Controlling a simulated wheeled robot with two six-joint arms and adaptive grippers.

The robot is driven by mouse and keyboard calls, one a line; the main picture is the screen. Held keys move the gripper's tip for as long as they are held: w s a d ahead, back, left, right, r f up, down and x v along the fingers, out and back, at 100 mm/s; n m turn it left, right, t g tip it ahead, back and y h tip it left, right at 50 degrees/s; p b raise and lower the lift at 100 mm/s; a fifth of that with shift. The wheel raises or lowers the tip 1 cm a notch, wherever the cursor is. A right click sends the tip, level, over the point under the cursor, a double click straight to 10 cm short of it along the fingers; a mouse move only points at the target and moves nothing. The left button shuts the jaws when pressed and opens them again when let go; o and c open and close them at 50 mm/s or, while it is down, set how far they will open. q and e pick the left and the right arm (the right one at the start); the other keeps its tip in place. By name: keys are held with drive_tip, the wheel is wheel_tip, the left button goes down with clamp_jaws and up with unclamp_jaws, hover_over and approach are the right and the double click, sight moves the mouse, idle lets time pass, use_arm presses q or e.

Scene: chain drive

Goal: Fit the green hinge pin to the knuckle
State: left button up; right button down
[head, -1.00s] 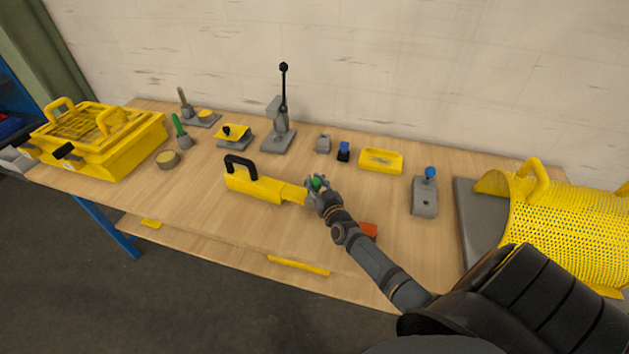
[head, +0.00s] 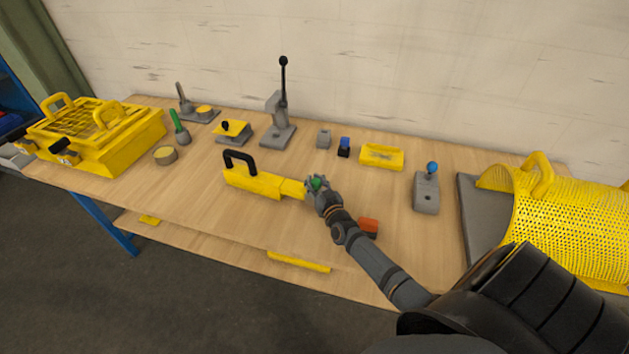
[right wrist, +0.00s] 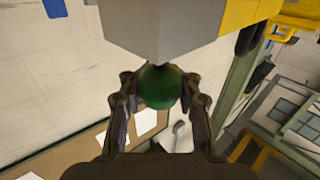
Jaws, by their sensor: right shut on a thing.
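The green hinge pin shows only as a round green head (right wrist: 158,87) in the right wrist view, and as a small green spot (head: 316,183) in the head view. My right gripper (right wrist: 160,95) is shut on it, one finger on each side. A grey block (right wrist: 160,30), which may be the knuckle, lies right against the head in the wrist view. The pin's shank is hidden, so I cannot tell whether it is inside the block. In the head view the gripper is at the right end of a yellow piece with a black handle (head: 252,181). My left gripper is not in view.
A yellow tray (head: 381,163), a grey block with a blue knob (head: 426,195) and a lever press (head: 278,133) stand behind. A yellow perforated guard (head: 575,225) is at the right. The table front is mostly clear.

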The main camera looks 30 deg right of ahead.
drive_tip(key=shift+f, duration=0.15)
drive_tip(key=c, duration=0.8)
unclamp_jaws()
drive_tip(key=shift+s, duration=0.1)
drive_tip(key=s, duration=0.4)
drive_tip(key=s+a, duration=0.1)
drive_tip(key=s, duration=0.2)
drive_tip(key=s+a, duration=0.1)
drive_tip(key=s, duration=0.3)
drive_tip(key=shift+s+a, duration=0.1)
drive_tip(key=shift+s, duration=0.25)
